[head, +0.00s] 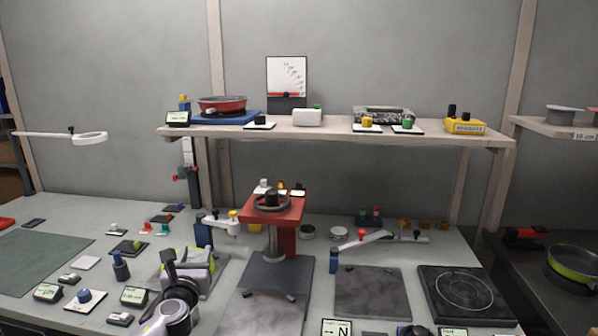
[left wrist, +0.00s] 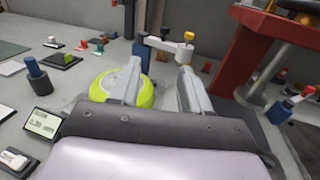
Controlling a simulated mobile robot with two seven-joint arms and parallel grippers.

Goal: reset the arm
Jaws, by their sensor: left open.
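My left gripper (head: 190,256) is low over the left middle of the bench, with its lavender body and dark links in the lower left of the head view. In the left wrist view its two grey fingers (left wrist: 159,72) are spread apart, with nothing visibly clamped between them. A rounded lime-green thing (left wrist: 142,97) lies beyond and partly behind the left finger; the gripper hides part of it, and I cannot tell whether they touch. My right gripper is not in view.
A red press (head: 272,210) stands just right of the gripper. A small arm with a yellow knob (head: 233,214) is close beyond the fingers. Small displays and knobs (head: 84,296) crowd the bench's front left. A shelf (head: 330,133) spans the back. A lime-rimmed pan (head: 575,264) sits far right.

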